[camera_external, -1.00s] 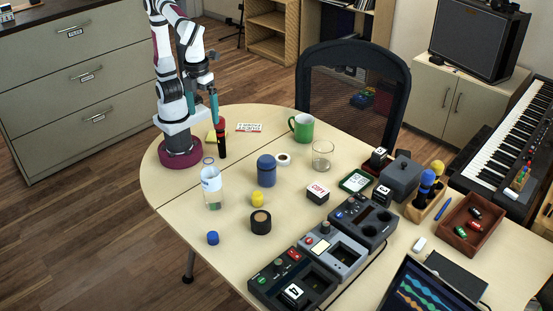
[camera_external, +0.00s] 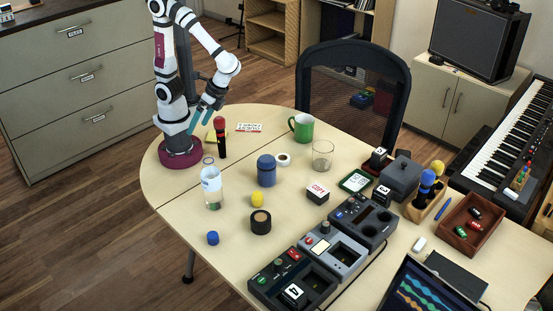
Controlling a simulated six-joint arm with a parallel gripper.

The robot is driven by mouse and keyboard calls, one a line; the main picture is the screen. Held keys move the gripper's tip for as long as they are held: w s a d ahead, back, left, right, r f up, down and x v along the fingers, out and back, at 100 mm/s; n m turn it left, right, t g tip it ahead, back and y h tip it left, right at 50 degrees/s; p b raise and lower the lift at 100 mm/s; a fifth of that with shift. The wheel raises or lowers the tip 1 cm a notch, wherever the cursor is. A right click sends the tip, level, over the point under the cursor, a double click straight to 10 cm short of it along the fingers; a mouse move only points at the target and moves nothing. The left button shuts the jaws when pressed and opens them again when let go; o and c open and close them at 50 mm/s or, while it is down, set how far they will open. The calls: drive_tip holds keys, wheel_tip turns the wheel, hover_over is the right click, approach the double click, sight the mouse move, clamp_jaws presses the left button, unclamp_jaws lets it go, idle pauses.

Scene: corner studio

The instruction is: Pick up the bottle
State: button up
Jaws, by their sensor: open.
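A clear bottle (camera_external: 212,187) with a white label stands upright near the left edge of the light wooden table (camera_external: 228,242). A blue cap (camera_external: 212,238) lies on the table in front of it. My gripper (camera_external: 201,131) is open, with teal fingers angled down to the left. It is above the table, behind the bottle and apart from it, close to a black microphone with a red head (camera_external: 220,138). I cannot tell whether the fingers touch the microphone.
A blue jar (camera_external: 266,170), a yellow piece (camera_external: 257,199) and a black roll (camera_external: 260,221) stand right of the bottle. A green mug (camera_external: 302,127) and a glass (camera_external: 322,156) are farther back. The table's left front is clear.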

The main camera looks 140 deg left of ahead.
drive_tip(key=w+a+f+n+t+h, duration=0.2)
drive_tip(key=w+f+n+h, duration=0.1)
drive_tip(key=w+n+h, duration=0.45)
drive_tip(key=n+t+h, duration=0.2)
drive_tip(key=n+t, duration=0.1)
drive_tip(key=n, duration=0.5)
approach(205, 185)
drive_tip(key=shift+m, duration=0.25)
drive_tip(key=x, duration=1)
drive_tip(key=shift+s+f, duration=0.35)
drive_tip(key=shift+f, duration=0.1)
drive_tip(key=shift+a+y, duration=0.1)
drive_tip(key=shift+y, duration=0.15)
clamp_jaws()
drive_tip(key=shift+r, duration=0.15)
